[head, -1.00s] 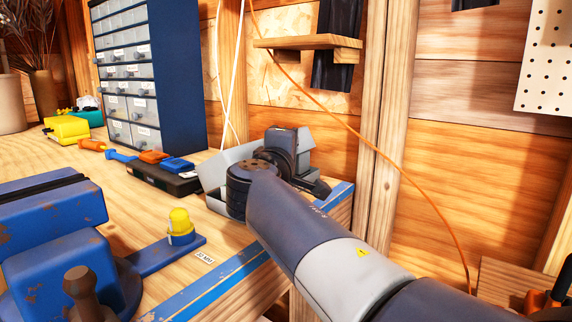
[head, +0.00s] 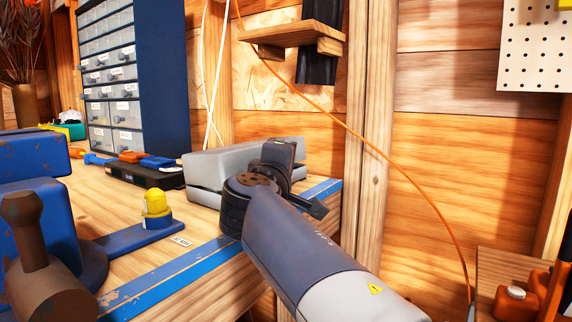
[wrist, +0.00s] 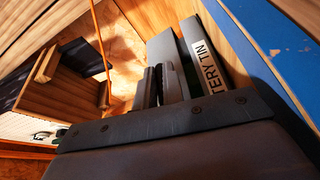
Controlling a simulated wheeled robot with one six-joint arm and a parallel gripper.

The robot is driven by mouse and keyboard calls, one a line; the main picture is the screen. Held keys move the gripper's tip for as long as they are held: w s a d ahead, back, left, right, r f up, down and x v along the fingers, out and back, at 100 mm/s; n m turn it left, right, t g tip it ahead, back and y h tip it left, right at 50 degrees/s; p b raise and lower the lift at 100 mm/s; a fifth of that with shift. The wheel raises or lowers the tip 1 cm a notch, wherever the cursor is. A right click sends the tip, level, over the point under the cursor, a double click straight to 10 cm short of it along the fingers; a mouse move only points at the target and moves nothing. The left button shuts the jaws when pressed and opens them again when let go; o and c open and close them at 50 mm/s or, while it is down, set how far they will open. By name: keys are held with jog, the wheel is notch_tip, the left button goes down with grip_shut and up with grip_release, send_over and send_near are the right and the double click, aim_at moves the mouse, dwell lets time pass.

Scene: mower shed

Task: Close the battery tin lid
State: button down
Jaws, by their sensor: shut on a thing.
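The battery tin (head: 204,194) is a grey box on the workbench near its right end. Its grey lid (head: 222,158) lies low over the body, with a narrow dark gap between them at the left. In the wrist view the tin's front wall (wrist: 226,82) carries a white label reading "TERY TIN", and the lid (wrist: 163,48) shows beside it. My gripper (wrist: 159,84) is shut on the lid's edge, its dark fingers close together. In the head view my wrist hides the fingertips and the tin's right part.
A blue vise (head: 40,225) and a yellow-capped item (head: 157,206) stand on the bench (head: 130,260) left of my arm. A black case (head: 140,173) lies left of the tin, before the drawer cabinet (head: 110,75). An orange cord (head: 400,170) hangs along the wall.

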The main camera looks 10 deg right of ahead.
jog(key=shift+f, duration=0.15)
jog(key=c, duration=1.8)
grip_release()
jog(key=shift+w+a, duration=0.1)
jog(key=shift+w, duration=0.05)
jog(key=shift+o, duration=1.4)
jog(key=p+v, duration=0.1)
jog(key=v, duration=0.8)
jog(key=shift+s+a, duration=0.15)
jog(key=shift+s, duration=0.2)
jog(key=shift+s+a, duration=0.15)
jog(key=shift+s, duration=0.35)
jog(key=shift+c, duration=0.3)
